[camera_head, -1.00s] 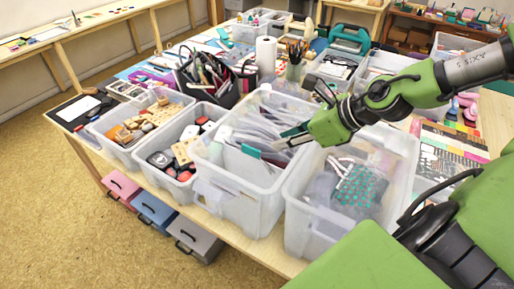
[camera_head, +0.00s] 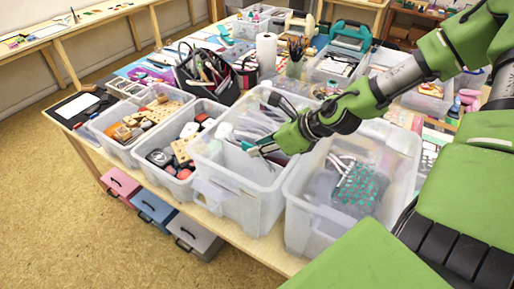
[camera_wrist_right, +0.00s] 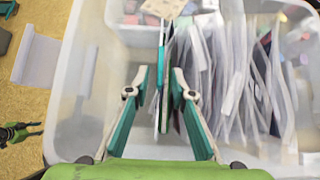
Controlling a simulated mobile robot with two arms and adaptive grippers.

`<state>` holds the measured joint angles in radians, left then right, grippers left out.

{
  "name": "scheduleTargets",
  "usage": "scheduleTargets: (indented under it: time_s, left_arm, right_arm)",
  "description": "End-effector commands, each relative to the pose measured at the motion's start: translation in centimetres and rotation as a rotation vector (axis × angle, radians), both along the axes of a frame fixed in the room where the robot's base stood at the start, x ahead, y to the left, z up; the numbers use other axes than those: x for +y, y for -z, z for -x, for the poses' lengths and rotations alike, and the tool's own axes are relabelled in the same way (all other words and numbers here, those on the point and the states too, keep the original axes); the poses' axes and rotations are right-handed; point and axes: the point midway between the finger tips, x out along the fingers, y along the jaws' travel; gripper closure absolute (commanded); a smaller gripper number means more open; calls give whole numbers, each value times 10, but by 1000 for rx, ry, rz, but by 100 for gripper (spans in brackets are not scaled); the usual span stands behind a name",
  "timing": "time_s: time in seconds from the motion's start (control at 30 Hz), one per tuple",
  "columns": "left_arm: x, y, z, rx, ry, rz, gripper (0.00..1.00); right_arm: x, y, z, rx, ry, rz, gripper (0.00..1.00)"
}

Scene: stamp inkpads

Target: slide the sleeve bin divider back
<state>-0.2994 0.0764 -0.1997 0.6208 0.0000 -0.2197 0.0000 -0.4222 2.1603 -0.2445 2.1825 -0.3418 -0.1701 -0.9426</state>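The sleeve bin (camera_head: 232,190) is a clear plastic bin in the middle of the table's front row, filled with clear sleeves (camera_wrist_right: 245,80). The bin divider (camera_wrist_right: 162,62) is a thin upright teal panel, seen edge-on in the wrist view, with the sleeves to its right. My right gripper (camera_head: 262,148) reaches down into this bin in the head view. In the wrist view its two teal fingers (camera_wrist_right: 161,75) are apart, one on each side of the divider, with gaps visible. A small green and dark part at the wrist view's left edge may be my left gripper (camera_wrist_right: 16,133); its fingers are unclear.
A clear bin with a teal-patterned bundle (camera_head: 310,205) stands right of the sleeve bin. Bins of stamps (camera_head: 165,178) and wooden blocks (camera_head: 120,148) stand left. A paper roll (camera_head: 266,55) and a brush pot (camera_head: 295,66) stand behind.

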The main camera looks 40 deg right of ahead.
Motion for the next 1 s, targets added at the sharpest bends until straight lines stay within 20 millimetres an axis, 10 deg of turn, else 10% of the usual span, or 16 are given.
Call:
scheduleTargets:
  time_s: [0.57,0.7,1.0]
  left_arm:
    - [3,2,2,4,3,-4,60]
    - [3,2,2,4,3,-4,60]
    - [2,6,1,2,2,-3,60]
  right_arm:
    - [5,12,-11,0,1,-2,78]
    - [5,12,-11,0,1,-1,100]
    - [5,13,-11,0,0,0,100]
